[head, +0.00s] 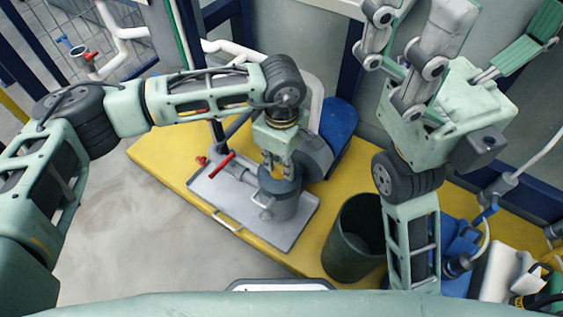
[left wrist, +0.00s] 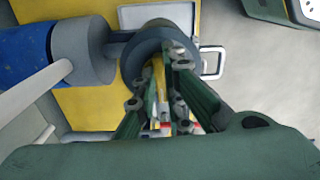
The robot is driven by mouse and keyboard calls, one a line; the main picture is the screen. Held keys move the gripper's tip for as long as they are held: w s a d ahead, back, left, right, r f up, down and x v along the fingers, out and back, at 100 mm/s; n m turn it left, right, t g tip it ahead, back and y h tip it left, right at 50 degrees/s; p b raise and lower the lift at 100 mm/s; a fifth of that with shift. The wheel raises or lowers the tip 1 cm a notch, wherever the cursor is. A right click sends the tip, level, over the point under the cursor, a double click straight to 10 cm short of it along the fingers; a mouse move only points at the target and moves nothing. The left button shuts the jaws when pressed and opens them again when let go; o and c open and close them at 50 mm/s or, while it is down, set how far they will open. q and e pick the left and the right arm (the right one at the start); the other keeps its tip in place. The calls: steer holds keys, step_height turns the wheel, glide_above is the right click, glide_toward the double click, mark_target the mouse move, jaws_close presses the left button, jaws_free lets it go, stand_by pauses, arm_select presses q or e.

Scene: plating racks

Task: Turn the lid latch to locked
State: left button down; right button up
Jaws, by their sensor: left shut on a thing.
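A grey cylindrical housing (head: 284,207) with a dark round lid (head: 292,181) stands on the grey tray in the head view. My left gripper (head: 278,170) points down at the top of the lid. It is shut on the lid latch. In the left wrist view, my left gripper's fingers (left wrist: 165,80) lie over the dark round lid (left wrist: 131,66), with a narrow yellow strip (left wrist: 160,76) between them. The fingers hide most of the latch, so its turn position cannot be told. My right gripper (head: 455,45) is raised at the upper right, fingers spread, empty.
The grey tray (head: 222,196) lies on a yellow platform (head: 160,148). A red-handled valve (head: 221,166) is left of the housing, and a blue motor (head: 338,126) is behind it. A dark green bin (head: 352,240) stands to the right. Bare floor (head: 125,225) is free at left.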

mark_target(281, 167)
arm_select(q)
steer(key=shift+m, duration=0.5)
steer(key=c, duration=1.8)
jaws_free()
steer(key=shift+c, duration=0.2)
steer(key=shift+r, duration=0.1)
step_height(281, 167, up, 7)
steer(key=shift+r, duration=0.2)
